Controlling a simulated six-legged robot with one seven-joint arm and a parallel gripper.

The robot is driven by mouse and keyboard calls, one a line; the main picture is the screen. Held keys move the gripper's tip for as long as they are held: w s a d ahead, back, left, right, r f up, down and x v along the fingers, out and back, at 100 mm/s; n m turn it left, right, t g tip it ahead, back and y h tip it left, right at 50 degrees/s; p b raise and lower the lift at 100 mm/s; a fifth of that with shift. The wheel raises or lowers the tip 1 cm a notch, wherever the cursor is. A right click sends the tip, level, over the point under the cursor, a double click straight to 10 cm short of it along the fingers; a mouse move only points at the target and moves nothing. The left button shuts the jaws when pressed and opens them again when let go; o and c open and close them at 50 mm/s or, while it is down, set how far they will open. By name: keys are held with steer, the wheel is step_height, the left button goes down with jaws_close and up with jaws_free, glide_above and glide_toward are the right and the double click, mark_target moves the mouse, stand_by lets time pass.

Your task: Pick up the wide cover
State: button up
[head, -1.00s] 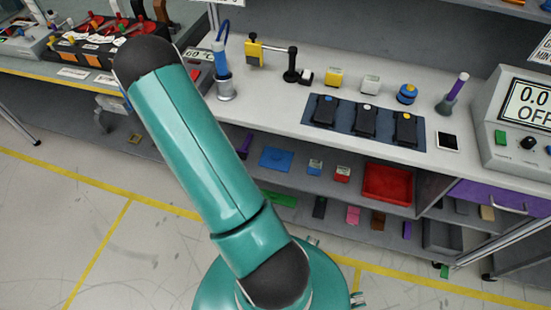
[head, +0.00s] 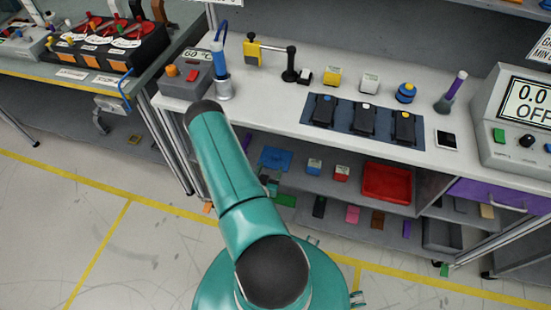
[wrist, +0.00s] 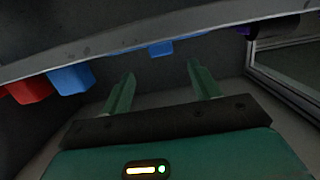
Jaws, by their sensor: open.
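The wide cover is probably the flat blue piece (head: 276,158) on the upper shelf under the bench, though I cannot be sure. In the wrist view, which looks upside down, a thin blue sheet with a small blue block (wrist: 160,49) shows at the shelf edge, beyond my fingertips. My gripper (wrist: 160,72) is open, with nothing between its two green fingers. In the head view, a small part of it shows beside the arm, just below the flat blue piece; the rest is hidden.
A blue cube (head: 314,166), a red cube (head: 342,173) and a red tray (head: 387,182) stand right of the blue piece. The cubes also show in the wrist view. A lower shelf holds a green piece (head: 285,200) and several small coloured pieces. The benchtop (head: 300,125) overhangs the shelves.

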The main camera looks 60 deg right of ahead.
mark_target(275, 157)
steer(key=x, duration=0.9)
steer(key=shift+w+f, duration=0.1)
steer(key=shift+f, duration=0.2)
steer(key=c, duration=1.1)
steer(key=shift+r, duration=0.1)
